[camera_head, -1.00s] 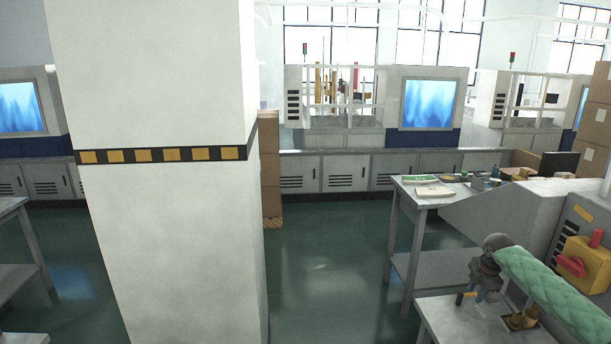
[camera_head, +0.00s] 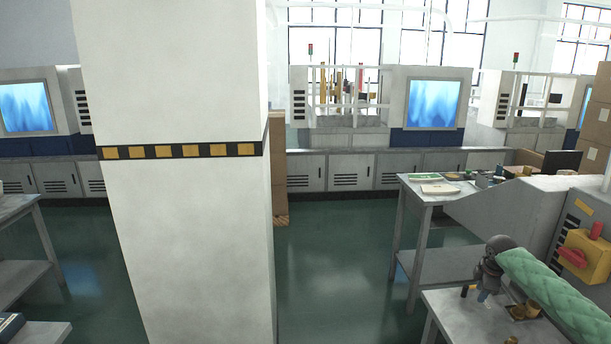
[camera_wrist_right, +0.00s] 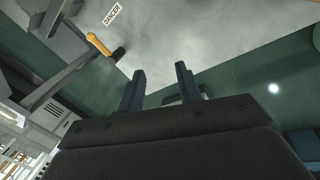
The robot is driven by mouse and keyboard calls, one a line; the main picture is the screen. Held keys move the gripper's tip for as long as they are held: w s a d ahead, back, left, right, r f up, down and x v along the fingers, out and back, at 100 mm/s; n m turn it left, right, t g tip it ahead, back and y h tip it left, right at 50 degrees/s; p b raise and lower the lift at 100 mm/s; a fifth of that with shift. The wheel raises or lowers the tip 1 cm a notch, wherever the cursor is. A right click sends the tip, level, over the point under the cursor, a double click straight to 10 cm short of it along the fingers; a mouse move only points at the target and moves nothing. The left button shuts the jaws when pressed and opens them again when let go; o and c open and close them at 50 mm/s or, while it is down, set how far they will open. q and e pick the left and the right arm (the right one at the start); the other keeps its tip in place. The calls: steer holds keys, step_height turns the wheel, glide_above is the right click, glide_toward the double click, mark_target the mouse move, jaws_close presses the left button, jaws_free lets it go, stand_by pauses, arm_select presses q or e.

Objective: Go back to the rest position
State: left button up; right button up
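My right gripper (camera_head: 476,297) shows at the lower right of the head view, on an arm in a green quilted sleeve. It hangs above a grey bench (camera_head: 455,312), apart from the small brown cup-like parts (camera_head: 526,311) there. In the right wrist view, the right gripper's two dark fingers (camera_wrist_right: 160,70) stand apart with nothing between them. My left gripper is in neither view.
A wide white pillar (camera_head: 185,235) with a black and yellow band stands left of centre. A table with books (camera_head: 440,188) is at the right, near a yellow box with a red handle (camera_head: 585,255). Green floor (camera_head: 335,270) is clear between pillar and table.

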steer(key=w+a+r+m+t+h, duration=0.2)
steer(key=w+a+r+m+t, duration=0.2)
steer(key=a+r+m, duration=0.35)
steer(key=s+a+f+t, duration=0.1)
steer(key=s+a+f, duration=0.2)
steer(key=a, duration=0.3)
steer(key=s+a+f+m, duration=0.1)
steer(key=s+a+f, duration=0.2)
steer(key=a, duration=0.2)
steer(key=s+a+f+t, duration=0.1)
steer(key=s+a+f, duration=0.2)
steer(key=a, duration=0.3)
steer(key=s+a+f+m+g+y, duration=0.1)
steer(key=s+a+f, duration=0.4)
steer(key=s+f, duration=0.6)
steer(key=s+a+f+m+g+y, duration=0.1)
steer(key=s+a+f+g, duration=0.3)
steer(key=s+f, duration=0.7)
steer(key=s+a+f+m+g+y, duration=0.1)
steer(key=s+a+f, duration=0.6)
steer(key=s, duration=2.1)
step_height(320, 180, down, 4)
steer(key=shift+s+a+f+g+y, duration=0.15)
steer(key=shift+a+f+g+y, duration=0.15)
steer(key=shift+g, duration=0.4)
steer(key=shift+m, duration=0.25)
